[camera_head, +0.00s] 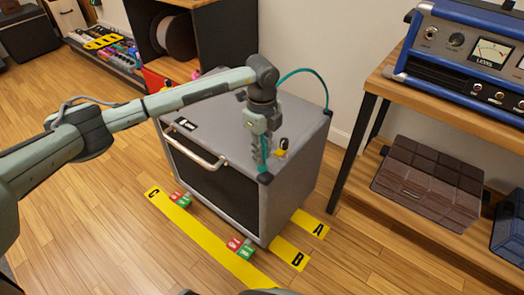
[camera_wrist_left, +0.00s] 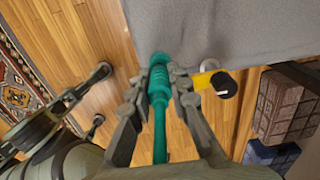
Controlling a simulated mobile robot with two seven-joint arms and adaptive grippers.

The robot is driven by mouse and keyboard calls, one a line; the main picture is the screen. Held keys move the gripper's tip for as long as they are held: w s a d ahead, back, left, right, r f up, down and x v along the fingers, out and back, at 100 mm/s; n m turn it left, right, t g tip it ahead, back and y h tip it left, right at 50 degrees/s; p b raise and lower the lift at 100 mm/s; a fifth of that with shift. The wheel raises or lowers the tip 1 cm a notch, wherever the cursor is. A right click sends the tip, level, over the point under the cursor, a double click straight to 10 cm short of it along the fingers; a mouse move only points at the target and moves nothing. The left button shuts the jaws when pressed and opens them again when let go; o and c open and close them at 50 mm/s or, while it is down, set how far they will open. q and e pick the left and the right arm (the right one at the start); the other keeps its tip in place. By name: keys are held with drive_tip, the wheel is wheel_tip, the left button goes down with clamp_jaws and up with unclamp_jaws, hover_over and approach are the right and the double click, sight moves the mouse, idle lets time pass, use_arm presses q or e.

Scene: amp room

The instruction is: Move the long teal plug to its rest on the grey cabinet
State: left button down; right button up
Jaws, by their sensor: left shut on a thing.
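My left gripper (camera_head: 262,142) is over the front right corner of the grey cabinet (camera_head: 240,125). The left wrist view shows its fingers (camera_wrist_left: 160,88) shut on the long teal plug (camera_wrist_left: 158,82). The plug also shows below the fingers in the head view (camera_head: 264,155), pointing down near the cabinet's corner. I cannot make out the plug's rest. Dark parts of mine show at the left of the wrist view; I cannot tell whether they are my right gripper.
A teal cable (camera_head: 305,71) arcs from behind the gripper to the cabinet's back right. A wooden shelf (camera_head: 400,72) with a blue amplifier (camera_head: 470,55) and a brown block-patterned case (camera_head: 430,180) stands at the right. Yellow tape (camera_head: 215,245) marks the floor in front.

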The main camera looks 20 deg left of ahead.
use_arm(q)
drive_tip(key=shift+f, duration=0.3)
idle(0.4)
idle(0.4)
drive_tip(key=shift+f+b, duration=0.25)
drive_tip(key=shift+b, duration=0.05)
drive_tip(key=c, duration=1.3)
unclamp_jaws()
drive_tip(key=shift+c, duration=0.2)
